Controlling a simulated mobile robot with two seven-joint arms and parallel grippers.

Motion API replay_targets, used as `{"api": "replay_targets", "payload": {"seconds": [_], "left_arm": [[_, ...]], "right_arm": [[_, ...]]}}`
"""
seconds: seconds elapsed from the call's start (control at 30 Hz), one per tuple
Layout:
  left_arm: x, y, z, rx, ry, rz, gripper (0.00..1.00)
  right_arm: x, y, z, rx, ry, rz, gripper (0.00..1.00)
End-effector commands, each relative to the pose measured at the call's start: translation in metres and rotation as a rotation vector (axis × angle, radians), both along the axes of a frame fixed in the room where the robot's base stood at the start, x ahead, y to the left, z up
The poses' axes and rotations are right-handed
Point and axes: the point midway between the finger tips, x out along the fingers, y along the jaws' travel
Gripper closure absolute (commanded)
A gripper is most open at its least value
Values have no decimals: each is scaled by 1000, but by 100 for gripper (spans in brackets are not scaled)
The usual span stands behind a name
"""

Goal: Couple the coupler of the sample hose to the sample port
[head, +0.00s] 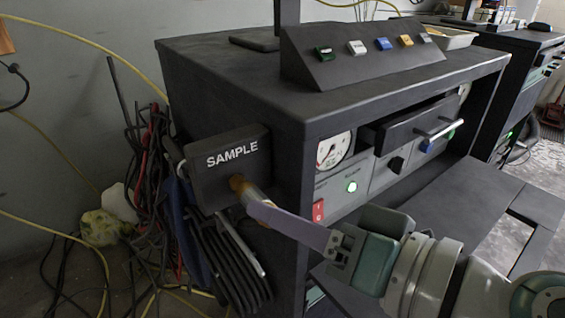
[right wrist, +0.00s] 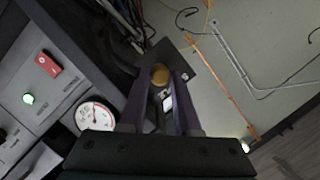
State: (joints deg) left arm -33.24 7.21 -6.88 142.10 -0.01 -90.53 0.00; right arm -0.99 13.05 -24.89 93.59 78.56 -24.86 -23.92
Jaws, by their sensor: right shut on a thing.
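The sample port is on the dark box labelled SAMPLE (head: 212,178), on the left side of the dark cabinet; the box also shows in the right wrist view (right wrist: 190,66). A brass-coloured round piece (head: 237,184) sits at the box's lower front and shows between the fingertips in the right wrist view (right wrist: 160,75). My right gripper (head: 254,201) reaches in from the lower right, its long purple fingers shut on the coupler, which they mostly hide. The coupler is close in front of the port; I cannot tell whether they are joined. My left gripper is not in view.
The cabinet (head: 220,75) has a sloped panel of coloured switches (head: 365,52) on top. Its front has a gauge (head: 333,150), a green light and a drawer with a handle (head: 436,128). Tangled cables (head: 150,170) hang left of the box; a ribbed dark part (head: 232,262) is below it.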

Motion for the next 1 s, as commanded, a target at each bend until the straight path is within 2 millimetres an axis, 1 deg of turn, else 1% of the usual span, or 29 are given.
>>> {"api": "replay_targets", "payload": {"seconds": [0.8,0.83,1.0], "left_arm": [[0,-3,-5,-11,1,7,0],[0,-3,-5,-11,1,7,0],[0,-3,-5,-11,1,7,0]], "right_arm": [[10,7,0,0,0,0,100],[10,7,0,-1,-1,0,68],[10,7,0,0,0,0,49]]}}
